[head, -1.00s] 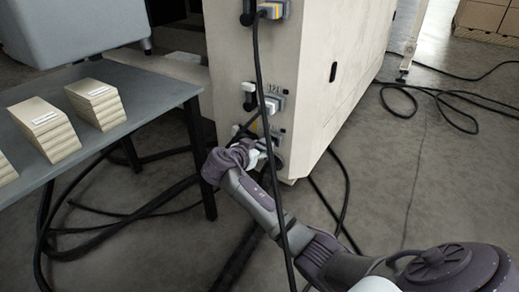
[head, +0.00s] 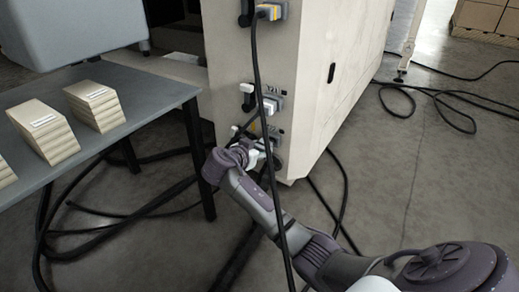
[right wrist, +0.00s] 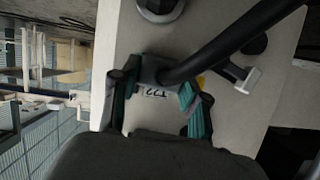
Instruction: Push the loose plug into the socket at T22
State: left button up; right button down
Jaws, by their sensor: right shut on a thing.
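My right gripper (head: 256,154) is at the lower part of the machine's end panel in the head view. In the right wrist view its teal-padded fingers (right wrist: 157,98) are shut on a grey plug (right wrist: 150,70), from which a thick black cable runs to the upper right. A T22 label (right wrist: 154,92) shows upside down between the fingers. The plug is close to the panel, but its front and the T22 socket are hidden, so I cannot tell how deep it sits. My left gripper is not in view.
Above my gripper, another plug (head: 271,103) sits on the cream machine (head: 325,100), with a white lever (head: 248,88) beside it. A higher plug (head: 272,11) has a black cable hanging in front of my arm. A grey table (head: 150,84) with stacked blocks stands left.

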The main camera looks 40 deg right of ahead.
jog(key=shift+w+d, duration=0.2)
jog(key=shift+d, duration=0.25)
dwell(1.0)
jog(key=c, duration=0.5)
grip_release()
jog(key=v, duration=1.2)
jog(key=shift+r, duration=0.1)
